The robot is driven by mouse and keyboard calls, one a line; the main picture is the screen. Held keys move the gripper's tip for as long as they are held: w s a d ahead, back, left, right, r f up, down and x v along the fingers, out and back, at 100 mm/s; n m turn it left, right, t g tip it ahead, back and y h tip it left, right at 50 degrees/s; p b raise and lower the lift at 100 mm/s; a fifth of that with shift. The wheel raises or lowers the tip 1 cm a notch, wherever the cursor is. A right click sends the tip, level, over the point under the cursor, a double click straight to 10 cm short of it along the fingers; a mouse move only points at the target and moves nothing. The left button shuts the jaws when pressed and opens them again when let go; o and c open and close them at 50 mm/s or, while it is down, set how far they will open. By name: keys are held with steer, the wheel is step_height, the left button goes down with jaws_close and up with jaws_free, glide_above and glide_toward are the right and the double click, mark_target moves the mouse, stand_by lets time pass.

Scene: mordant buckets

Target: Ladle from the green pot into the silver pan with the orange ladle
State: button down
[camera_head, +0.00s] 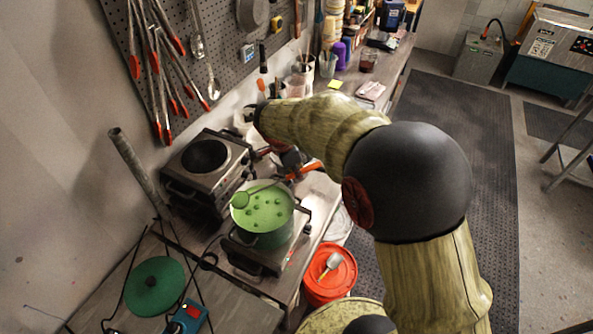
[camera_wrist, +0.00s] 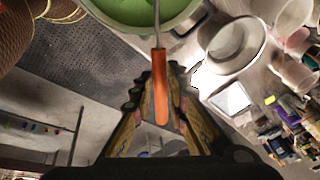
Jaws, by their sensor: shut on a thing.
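The green pot (camera_head: 267,238) stands on a hot plate and holds several small green balls in green contents. It also shows at the top edge of the wrist view (camera_wrist: 178,23). The orange ladle (camera_head: 305,171) has its green bowl (camera_head: 240,199) over the left inside part of the pot; whether it touches the contents is unclear. My gripper (camera_wrist: 160,78) is shut on the orange handle (camera_wrist: 160,95), up and right of the pot in the head view (camera_head: 290,160). A silver pan (camera_wrist: 232,45) shows right of the pot in the wrist view. I cannot make it out in the head view.
A second hot plate (camera_head: 207,156) stands behind the pot. A green lid (camera_head: 154,286) and a blue device (camera_head: 188,316) lie at the front left. An orange-red bucket (camera_head: 330,276) stands right of the bench. Tongs (camera_head: 160,70) hang on the pegboard.

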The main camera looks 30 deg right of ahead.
steer(key=shift+d+r+y+p, duration=0.1)
steer(key=shift+r+y+p, duration=0.3)
steer(key=shift+r+p, duration=0.4)
steer(key=shift+r+y+p, duration=0.25)
steer(key=shift+y+p, duration=0.25)
steer(key=shift+p, duration=0.2)
steer(key=shift+f, duration=0.1)
